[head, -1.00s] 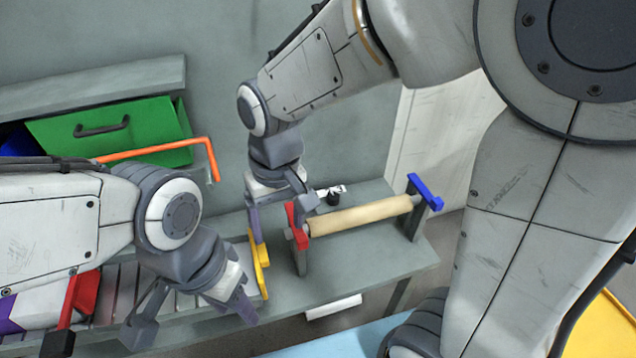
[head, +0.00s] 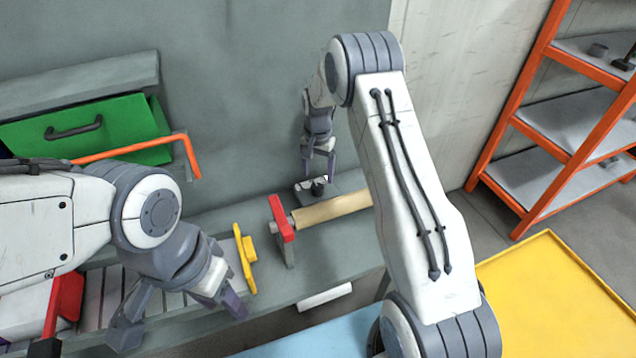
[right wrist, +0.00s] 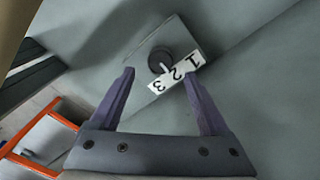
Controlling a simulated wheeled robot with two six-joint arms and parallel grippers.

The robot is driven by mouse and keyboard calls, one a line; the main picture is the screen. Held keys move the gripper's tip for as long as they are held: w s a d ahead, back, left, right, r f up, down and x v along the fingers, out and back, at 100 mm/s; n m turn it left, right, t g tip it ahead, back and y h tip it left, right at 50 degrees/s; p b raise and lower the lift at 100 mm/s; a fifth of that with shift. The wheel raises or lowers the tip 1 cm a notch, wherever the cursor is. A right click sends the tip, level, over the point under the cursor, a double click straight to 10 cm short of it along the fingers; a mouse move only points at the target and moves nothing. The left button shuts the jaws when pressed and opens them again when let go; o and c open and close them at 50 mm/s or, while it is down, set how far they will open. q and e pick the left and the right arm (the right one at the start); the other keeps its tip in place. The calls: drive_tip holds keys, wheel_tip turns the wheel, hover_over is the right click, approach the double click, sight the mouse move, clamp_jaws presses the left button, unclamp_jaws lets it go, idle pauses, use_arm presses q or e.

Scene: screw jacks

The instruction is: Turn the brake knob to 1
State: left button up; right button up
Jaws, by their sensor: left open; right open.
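The brake knob (right wrist: 160,59) is a black round knob on a grey plate in the right wrist view. A white label (right wrist: 177,73) beside it reads 1, 2, 3, seen upside down. The knob's white mark appears to point toward the 2. My right gripper (right wrist: 159,92) is open, its two fingers on either side of the knob's area with nothing between them; contact is not visible. In the head view the knob (head: 318,187) sits on the bench just below my right gripper (head: 318,176). My left gripper (head: 180,320) is open and empty over the slatted left part of the bench.
A tan roller (head: 330,208) with a red end lever (head: 281,218) lies close in front of the knob. A yellow handle (head: 245,258) stands to its left. An orange bar (head: 140,150) and green drawer (head: 85,130) are behind my left arm. Orange shelving (head: 540,130) stands right.

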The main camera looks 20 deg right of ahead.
sight(318, 186)
drive_tip(key=shift+f+p, duration=0.3)
drive_tip(key=shift+f, duration=2.3)
clamp_jaws()
